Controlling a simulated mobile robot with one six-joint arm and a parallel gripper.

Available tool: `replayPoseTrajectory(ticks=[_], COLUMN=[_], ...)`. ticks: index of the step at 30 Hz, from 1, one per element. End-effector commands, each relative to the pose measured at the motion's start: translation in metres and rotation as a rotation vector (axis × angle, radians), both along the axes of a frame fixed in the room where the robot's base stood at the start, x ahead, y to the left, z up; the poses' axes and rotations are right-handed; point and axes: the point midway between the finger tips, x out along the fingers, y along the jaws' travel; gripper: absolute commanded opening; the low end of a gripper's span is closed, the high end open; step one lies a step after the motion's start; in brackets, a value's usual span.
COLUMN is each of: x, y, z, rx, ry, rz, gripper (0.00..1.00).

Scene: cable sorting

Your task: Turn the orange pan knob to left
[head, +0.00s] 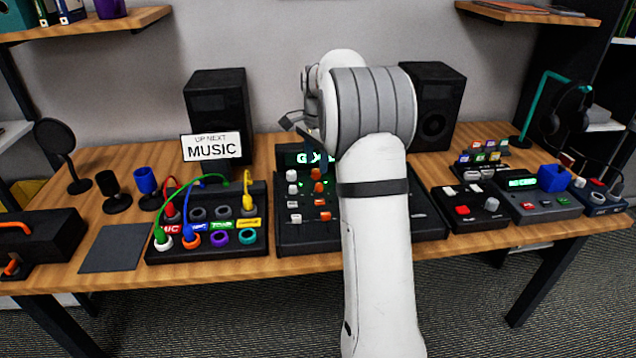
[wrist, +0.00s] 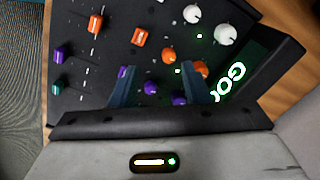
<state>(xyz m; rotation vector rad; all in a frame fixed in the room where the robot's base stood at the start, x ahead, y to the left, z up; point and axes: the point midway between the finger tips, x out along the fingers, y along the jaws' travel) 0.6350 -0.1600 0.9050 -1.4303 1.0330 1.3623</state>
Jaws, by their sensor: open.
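The black mixer panel (head: 310,262) carries two round orange knobs. The lower orange knob (wrist: 168,55) is just beyond the space between my fingertips in the wrist view; the upper orange knob (wrist: 201,68) is beside the right fingertip. In the head view they show as the lower knob (head: 317,187) and the upper knob (head: 319,173). I cannot read which one is labelled pan. My gripper (wrist: 160,72) is open and empty above the panel, its blue fingers apart. In the head view it is mostly hidden by my arm.
Purple knobs (wrist: 151,87) lie between and below my fingers, and white knobs (wrist: 225,35) lie on the other side. A raised green-lit display (wrist: 237,80) stands close to the right finger. A patch box with cables (head: 207,248) is left of the mixer, small consoles (head: 470,208) right.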

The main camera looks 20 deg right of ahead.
Motion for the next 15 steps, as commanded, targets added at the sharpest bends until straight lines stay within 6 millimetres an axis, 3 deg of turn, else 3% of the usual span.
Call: replayPoseTrajectory(ticks=[5, 15], x=[0.017, 0.020], y=[-0.019, -0.019], z=[-0.019, -0.066], rx=[0.008, 0.009], ry=[0.011, 0.014], rz=[-0.095, -0.106], gripper=[0.43, 0.43])
